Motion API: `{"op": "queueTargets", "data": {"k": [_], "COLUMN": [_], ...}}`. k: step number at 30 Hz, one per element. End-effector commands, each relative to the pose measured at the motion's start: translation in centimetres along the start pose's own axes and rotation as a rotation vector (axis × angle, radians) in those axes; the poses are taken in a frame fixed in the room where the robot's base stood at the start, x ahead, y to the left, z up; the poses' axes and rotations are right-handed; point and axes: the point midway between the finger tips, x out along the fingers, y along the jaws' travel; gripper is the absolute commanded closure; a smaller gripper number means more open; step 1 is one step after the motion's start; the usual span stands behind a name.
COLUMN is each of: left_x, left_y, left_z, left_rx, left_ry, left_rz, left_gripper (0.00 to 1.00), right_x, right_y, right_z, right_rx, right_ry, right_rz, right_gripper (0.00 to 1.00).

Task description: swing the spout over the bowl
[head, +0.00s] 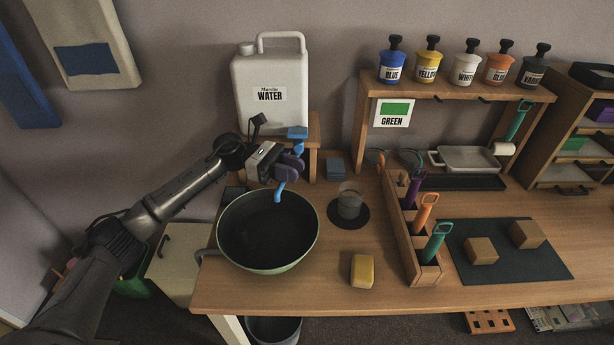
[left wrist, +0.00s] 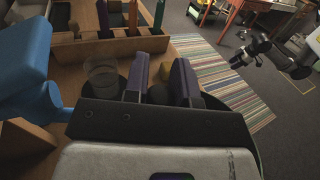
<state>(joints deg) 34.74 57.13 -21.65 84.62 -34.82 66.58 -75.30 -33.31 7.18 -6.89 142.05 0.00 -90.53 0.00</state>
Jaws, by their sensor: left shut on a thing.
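The white water container (head: 270,95) stands on a small wooden stand at the back. Its blue tap has a lever top (head: 297,132) and a curved blue spout (head: 279,193). The tap also shows large at the left of the left wrist view (left wrist: 22,65). The dark green bowl (head: 268,262) stands on the table, empty as far as I see. The spout's tip appears above the bowl's back rim. My left gripper (head: 294,168), with purple fingers, is shut on the spout; the grip itself is partly hidden. My right gripper (left wrist: 252,54) appears small and distant in the wrist view.
A clear glass (head: 350,203) on a dark coaster stands right of the bowl. A yellow sponge (head: 362,271) lies in front. A wooden tool rack (head: 427,272), a dark mat (head: 545,262) with two blocks, and a shelf of labelled bottles (head: 430,62) are further right.

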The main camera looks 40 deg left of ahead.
Motion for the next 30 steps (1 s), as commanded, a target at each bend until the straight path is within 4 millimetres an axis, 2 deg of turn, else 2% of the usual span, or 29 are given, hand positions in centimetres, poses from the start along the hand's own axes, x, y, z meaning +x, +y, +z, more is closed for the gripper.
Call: {"op": "queueTargets", "data": {"k": [13, 14, 20, 30], "left_x": [-0.35, -0.35, -0.35, -0.77], "left_y": [-0.14, -0.14, -0.11, -0.08], "left_z": [0.21, 0.21, 0.13, 0.01], "left_rx": [0.002, 0.002, 0.002, 0.000], "left_ry": [-0.002, -0.002, -0.001, 0.000], "left_rz": [-0.005, -0.005, -0.004, -0.002], "left_gripper": [1.00, 0.73, 0.53, 0.52], "right_x": [0.09, 0.09, 0.08, 0.13], "right_y": [-0.03, -0.04, -0.16, -0.25], "right_z": [-0.02, -0.03, -0.07, -0.09], "right_rx": [0.002, 0.002, 0.006, 0.009], "right_ry": [0.002, 0.002, 0.003, 0.004], "right_rz": [-0.001, -0.001, -0.004, -0.006], "right_gripper": [0.57, 0.57, 0.57, 0.57]}}
